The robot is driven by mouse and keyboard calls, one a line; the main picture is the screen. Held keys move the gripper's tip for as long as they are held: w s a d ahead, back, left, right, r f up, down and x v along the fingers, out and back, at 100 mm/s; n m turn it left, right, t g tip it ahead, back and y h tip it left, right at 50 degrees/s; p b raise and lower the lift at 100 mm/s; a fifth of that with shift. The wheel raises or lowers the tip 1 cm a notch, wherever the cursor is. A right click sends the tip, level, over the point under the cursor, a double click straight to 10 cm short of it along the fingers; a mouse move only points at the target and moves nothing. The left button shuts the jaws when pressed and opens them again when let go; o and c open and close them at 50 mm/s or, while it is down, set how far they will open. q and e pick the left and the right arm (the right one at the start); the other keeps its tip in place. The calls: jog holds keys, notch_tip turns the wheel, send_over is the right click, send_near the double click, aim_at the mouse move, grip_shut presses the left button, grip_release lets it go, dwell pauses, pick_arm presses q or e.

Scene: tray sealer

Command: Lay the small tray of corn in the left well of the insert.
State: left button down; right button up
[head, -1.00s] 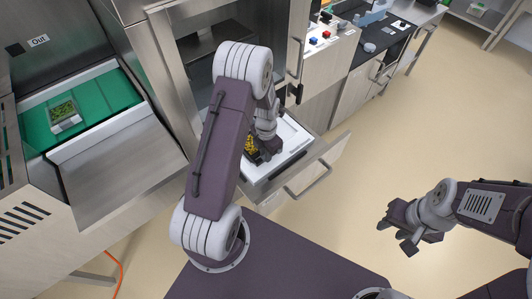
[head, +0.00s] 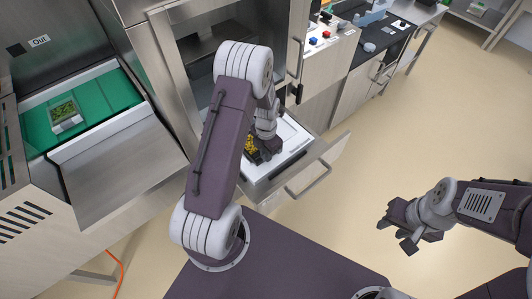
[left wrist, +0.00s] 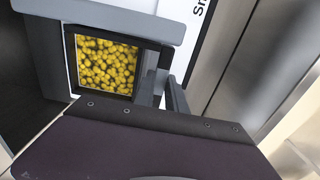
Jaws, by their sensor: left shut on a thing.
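The small tray of corn (left wrist: 107,66) has a dark rim and yellow kernels. In the head view the tray (head: 250,147) is partly covered by my left arm. My left gripper (head: 264,155) is shut on the tray, over the open drawer. The white insert (head: 294,136) lies in the drawer. In the left wrist view a white surface of the insert (left wrist: 190,45) with part of a printed word shows beside the tray. The left well is hidden, and I cannot tell whether the tray touches the insert. My right gripper (head: 394,238) is open and empty above the floor.
The pulled-out drawer's front with its handle (head: 308,180) stands to the right of the insert. A steel machine frame (head: 182,90) rises behind my left arm. A tray of green food (head: 64,114) sits on a green belt (head: 105,97) at the left.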

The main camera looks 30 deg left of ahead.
pick_arm(q)
jog(key=c, duration=1.3)
grip_release()
jog(key=shift+c, duration=0.3)
jog(key=shift+c, duration=1.2)
notch_tip(320, 180, up, 7)
jog(key=p, duration=0.6)
jog(key=shift+r, duration=0.1)
